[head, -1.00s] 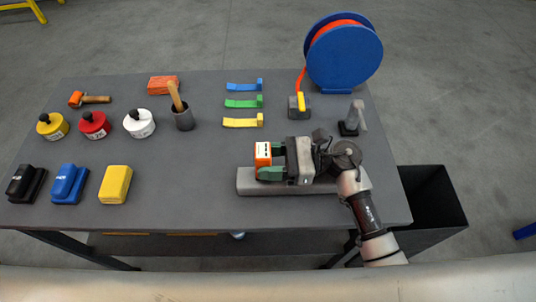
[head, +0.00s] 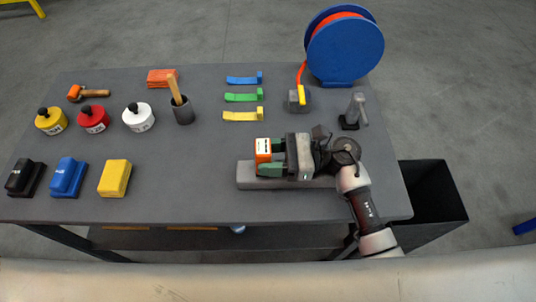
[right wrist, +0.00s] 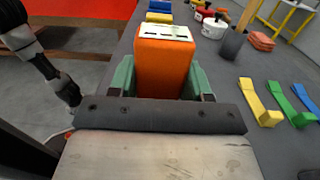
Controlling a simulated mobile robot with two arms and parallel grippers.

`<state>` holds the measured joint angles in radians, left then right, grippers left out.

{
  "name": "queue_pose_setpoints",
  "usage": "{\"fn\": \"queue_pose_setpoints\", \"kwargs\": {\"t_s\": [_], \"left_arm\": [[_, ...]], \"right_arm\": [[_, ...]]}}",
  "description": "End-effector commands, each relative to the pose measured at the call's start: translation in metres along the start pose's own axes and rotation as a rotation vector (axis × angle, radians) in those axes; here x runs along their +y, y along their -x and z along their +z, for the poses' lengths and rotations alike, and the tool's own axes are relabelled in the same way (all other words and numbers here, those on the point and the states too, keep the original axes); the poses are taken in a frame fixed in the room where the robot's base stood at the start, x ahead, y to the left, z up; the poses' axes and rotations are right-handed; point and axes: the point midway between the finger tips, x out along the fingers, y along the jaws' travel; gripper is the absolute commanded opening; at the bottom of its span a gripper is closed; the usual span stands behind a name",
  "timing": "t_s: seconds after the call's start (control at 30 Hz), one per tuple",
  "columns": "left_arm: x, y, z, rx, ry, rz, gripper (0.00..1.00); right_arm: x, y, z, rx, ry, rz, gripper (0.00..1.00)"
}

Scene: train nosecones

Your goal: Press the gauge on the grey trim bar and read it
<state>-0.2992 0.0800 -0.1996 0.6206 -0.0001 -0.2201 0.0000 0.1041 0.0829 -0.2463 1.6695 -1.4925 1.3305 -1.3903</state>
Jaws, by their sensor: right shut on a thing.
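The orange gauge (head: 263,149) has a white top face with small dark marks, too small to read. It also shows upright in the right wrist view (right wrist: 165,65). My right gripper (head: 266,158) is shut on it, one green finger on each side; the fingers also show in the right wrist view (right wrist: 163,78). The grey trim bar (head: 290,184) lies along the table's front right. The gauge is over the bar's left part. Whether its underside touches the bar is hidden. My left gripper is not in view.
The grey table (head: 190,205) holds blue, green and yellow clips (head: 240,116), several pots, a brush cup (head: 183,114) and a yellow block (head: 115,178). A blue reel (head: 345,48) stands at the back right. A black bin (head: 435,200) stands right of the table.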

Motion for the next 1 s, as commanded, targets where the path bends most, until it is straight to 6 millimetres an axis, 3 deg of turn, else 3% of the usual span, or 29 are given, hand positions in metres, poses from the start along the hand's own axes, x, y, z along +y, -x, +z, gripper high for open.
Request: {"fn": "queue_pose_setpoints", "kwargs": {"t_s": [1.0], "left_arm": [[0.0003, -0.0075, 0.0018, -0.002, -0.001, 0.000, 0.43]], "right_arm": [[0.0001, 0.0001, -0.0065, 0.000, -0.001, 0.000, 0.21]]}}
